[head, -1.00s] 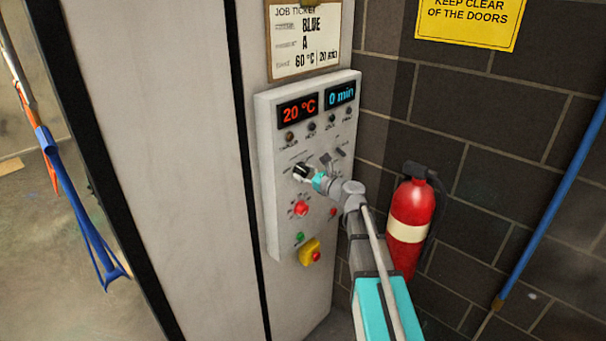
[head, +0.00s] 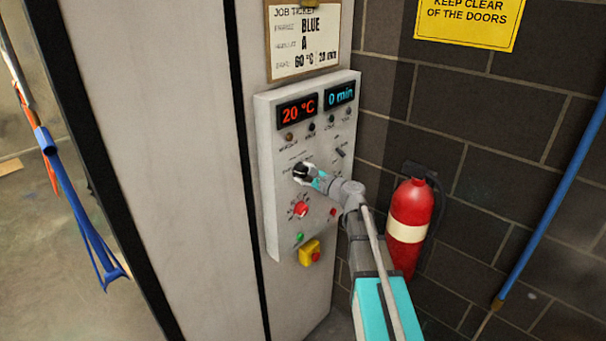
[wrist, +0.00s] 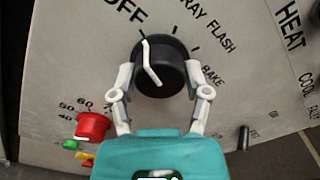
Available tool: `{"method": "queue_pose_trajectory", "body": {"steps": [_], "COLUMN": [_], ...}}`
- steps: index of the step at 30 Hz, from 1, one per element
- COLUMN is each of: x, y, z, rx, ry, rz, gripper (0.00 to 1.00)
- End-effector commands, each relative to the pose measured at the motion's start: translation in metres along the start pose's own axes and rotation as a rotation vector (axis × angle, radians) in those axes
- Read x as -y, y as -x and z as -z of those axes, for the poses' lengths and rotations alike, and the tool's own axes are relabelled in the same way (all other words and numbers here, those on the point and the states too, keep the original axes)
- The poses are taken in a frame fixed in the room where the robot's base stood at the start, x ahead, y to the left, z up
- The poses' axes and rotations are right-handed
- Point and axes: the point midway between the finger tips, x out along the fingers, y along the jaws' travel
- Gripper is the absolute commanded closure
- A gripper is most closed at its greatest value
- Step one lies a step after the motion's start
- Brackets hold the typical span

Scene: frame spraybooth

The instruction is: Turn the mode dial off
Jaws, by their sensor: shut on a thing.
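The mode dial (wrist: 165,68) is a round black knob with a white pointer line, on the light grey control panel (wrist: 60,60). In the wrist view the line's upper end points up and slightly left, close to the tick by the word OFF; SPRAY, FLASH and BAKE labels run to the right. My gripper (wrist: 158,82) has one pale finger on each side of the dial and is shut on it. In the head view the dial (head: 301,173) is partly covered by my gripper (head: 310,175).
Below the dial are a red knob (head: 300,209), a green button (head: 299,237) and a yellow-boxed red button (head: 310,252). Displays (head: 297,110) read 20 °C and 0 min. A fire extinguisher (head: 410,215) stands right of my arm by the brick wall.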

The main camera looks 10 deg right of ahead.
Motion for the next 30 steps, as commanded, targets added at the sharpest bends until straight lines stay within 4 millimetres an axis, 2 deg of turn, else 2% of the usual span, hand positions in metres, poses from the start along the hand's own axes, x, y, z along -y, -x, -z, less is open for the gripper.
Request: {"method": "queue_pose_trajectory", "body": {"steps": [11, 12, 17, 30], "x": [0.0001, 0.0001, 0.0000, 0.0000], "y": [-0.0017, -0.0017, -0.0013, 0.0003], "z": [-0.0009, -0.0009, -0.0007, -0.0002], "rx": [0.003, 0.003, 0.002, 0.000], "ry": [0.007, 0.007, 0.007, 0.007], "rz": [0.000, 0.000, 0.000, 0.000], "gripper": [0.86, 0.35, 0.05, 0.05]}}
